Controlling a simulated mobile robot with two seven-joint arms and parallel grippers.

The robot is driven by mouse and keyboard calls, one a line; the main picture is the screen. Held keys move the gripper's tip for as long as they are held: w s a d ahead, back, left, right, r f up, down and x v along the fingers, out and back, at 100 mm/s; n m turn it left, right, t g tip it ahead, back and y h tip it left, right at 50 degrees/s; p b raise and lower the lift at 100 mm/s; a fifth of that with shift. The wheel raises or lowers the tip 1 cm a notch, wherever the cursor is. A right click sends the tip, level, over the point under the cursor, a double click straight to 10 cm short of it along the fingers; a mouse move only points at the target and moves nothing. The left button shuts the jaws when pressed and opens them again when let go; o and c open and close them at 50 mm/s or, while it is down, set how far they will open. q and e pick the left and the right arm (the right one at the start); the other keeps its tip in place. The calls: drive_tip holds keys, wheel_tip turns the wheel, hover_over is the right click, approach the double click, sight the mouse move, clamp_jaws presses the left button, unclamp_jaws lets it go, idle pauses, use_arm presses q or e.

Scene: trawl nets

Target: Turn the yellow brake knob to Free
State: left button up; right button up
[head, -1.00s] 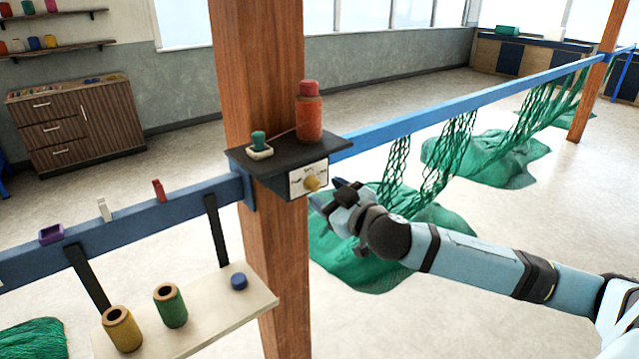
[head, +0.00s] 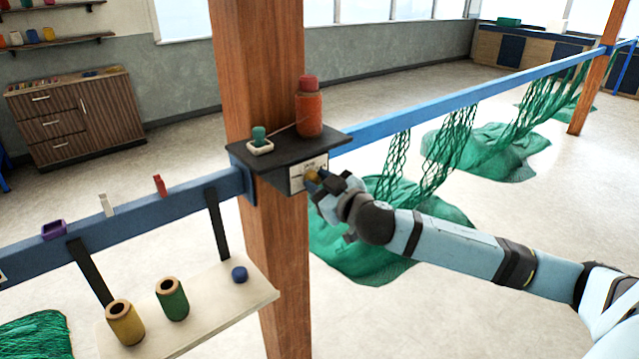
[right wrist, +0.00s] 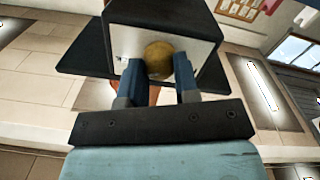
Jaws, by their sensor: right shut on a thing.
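The yellow brake knob (head: 313,176) sits on the white front plate (head: 297,179) of the box under a black shelf on the wooden post. My right gripper (head: 318,181) is at the plate, shut on the knob. In the right wrist view the round knob (right wrist: 158,58) is between the two blue fingers (right wrist: 159,75), one on each side. The plate's lettering is too small and partly covered, so I cannot tell which mark the knob points to. My left gripper is not in view.
The black shelf (head: 325,139) above holds an orange bottle (head: 309,112) and a small green item (head: 259,136) in a dish. A blue rail (head: 450,105) with hanging green nets (head: 395,165) runs right. A pale board (head: 210,306) with spools is lower left.

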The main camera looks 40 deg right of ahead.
drive_tip(key=n+p, duration=0.1)
drive_tip(key=n, duration=0.5)
drive_tip(key=shift+n, duration=0.3)
drive_tip(key=n+p, duration=0.1)
drive_tip(key=n, duration=0.1)
drive_tip(key=shift+n, duration=0.3)
drive_tip(key=n+p, duration=0.1)
drive_tip(key=n, duration=0.2)
drive_tip(key=shift+n, duration=0.4)
drive_tip(key=n+p, duration=0.2)
drive_tip(key=n, duration=0.1)
drive_tip(key=shift+n, duration=0.4)
drive_tip(key=n+p, duration=0.1)
drive_tip(key=n, duration=0.2)
drive_tip(key=shift+n+y, duration=0.3)
drive_tip(key=shift+f+n, duration=0.1)
drive_tip(key=shift+n, duration=1)
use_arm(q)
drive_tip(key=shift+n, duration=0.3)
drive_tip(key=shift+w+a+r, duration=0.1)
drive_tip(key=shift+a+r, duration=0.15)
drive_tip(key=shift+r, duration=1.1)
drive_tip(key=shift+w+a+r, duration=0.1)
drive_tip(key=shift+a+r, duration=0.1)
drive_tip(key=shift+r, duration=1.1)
use_arm(e)
drive_tip(key=shift+n, duration=0.8)
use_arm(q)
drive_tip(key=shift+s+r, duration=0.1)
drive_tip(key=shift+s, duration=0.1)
